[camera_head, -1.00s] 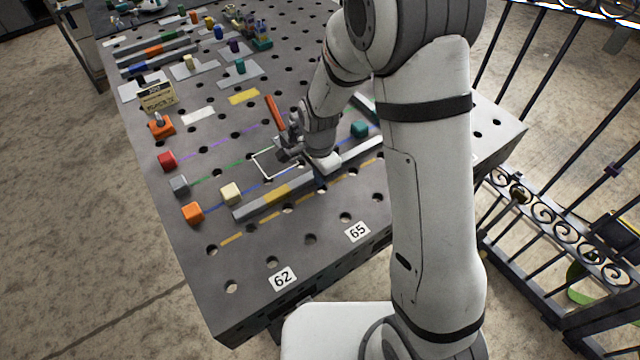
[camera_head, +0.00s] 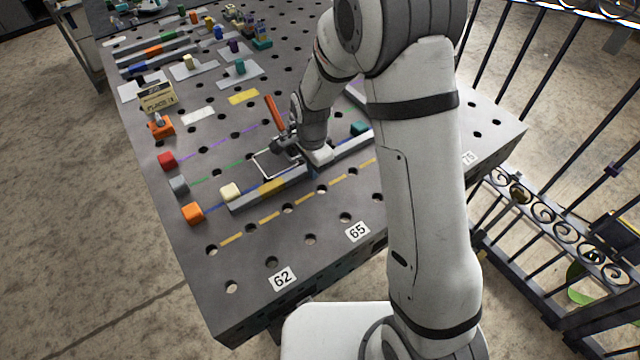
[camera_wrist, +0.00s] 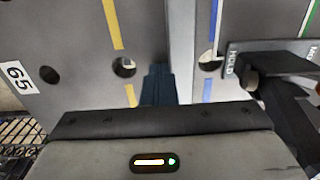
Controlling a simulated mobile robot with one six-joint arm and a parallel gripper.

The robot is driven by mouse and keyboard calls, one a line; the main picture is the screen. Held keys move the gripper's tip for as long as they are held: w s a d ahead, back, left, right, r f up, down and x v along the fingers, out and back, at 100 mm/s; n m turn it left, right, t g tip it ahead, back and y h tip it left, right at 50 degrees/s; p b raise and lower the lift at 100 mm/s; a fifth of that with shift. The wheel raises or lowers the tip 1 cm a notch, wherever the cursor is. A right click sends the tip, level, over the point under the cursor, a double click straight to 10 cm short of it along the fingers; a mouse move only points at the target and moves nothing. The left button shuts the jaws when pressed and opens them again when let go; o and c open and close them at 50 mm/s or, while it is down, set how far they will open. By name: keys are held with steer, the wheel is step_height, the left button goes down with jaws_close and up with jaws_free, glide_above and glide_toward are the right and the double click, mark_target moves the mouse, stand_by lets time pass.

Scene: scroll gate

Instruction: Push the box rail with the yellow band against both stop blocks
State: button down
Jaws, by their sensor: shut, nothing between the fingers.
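The box rail, a long grey bar with a yellow band (camera_head: 272,187), lies diagonally across the front part of the table. A cream block (camera_head: 230,190) stands at the far side of its left end, and a teal block (camera_head: 359,129) at the far side of its right part. The rail looks very close to both; I cannot tell whether it touches them. My gripper (camera_head: 314,172) is shut and empty, pointing down at the near side of the rail. In the wrist view its dark blue fingers (camera_wrist: 158,82) are beside the light grey rail (camera_wrist: 182,45).
A dark plate (camera_wrist: 275,50) shows right in the wrist view. A dashed yellow line (camera_head: 302,205) crosses bare table on the near side.

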steer(key=shift+s+d, duration=0.75)
steer(key=shift+s, duration=0.3)
step_height(320, 180, up, 8)
steer(key=p, duration=0.4)
steer(key=shift+p, duration=0.3)
stand_by(0.4)
